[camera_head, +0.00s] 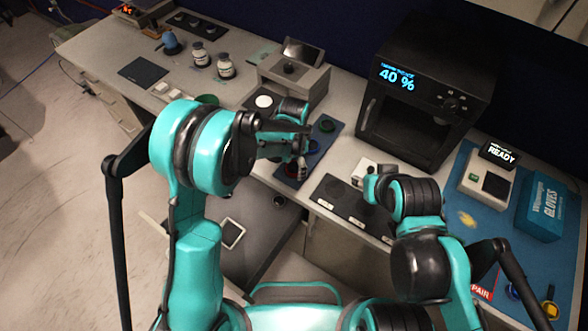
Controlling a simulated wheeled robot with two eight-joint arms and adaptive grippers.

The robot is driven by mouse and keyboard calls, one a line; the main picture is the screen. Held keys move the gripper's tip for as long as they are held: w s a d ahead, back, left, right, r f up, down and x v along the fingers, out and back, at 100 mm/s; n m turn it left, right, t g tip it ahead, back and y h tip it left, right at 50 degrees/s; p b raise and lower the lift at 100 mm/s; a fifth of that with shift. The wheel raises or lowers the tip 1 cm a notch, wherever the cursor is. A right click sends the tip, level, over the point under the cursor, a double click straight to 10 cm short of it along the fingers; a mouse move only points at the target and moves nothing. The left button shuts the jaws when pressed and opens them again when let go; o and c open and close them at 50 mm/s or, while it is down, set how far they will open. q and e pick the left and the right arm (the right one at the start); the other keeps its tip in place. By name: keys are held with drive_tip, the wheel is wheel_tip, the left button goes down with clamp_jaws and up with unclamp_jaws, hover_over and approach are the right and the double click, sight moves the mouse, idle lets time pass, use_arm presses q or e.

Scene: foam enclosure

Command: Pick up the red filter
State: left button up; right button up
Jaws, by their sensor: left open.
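The red filter (290,171) lies at the near end of a dark tray (336,127), partly hidden by my left gripper. A blue filter (313,146) and a green filter (326,124) lie farther along the same tray. My left gripper (301,160) is open, with its fingers over the tray close to the red filter. I cannot tell whether it touches the filter. My right arm's end (372,184) is over the bench to the right of the tray. Its fingers cannot be made out.
A black oven-like box (428,90) reading 40 % stands behind right. A dark strip with round marks (345,208) lies near the front edge. A white block (364,170) is beside my right arm. A grey instrument (293,80) and bottles (225,66) stand at back left.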

use_arm(q)
drive_tip(key=shift+f, duration=0.1)
drive_tip(key=c, duration=1.3)
drive_tip(key=shift+o, duration=0.2)
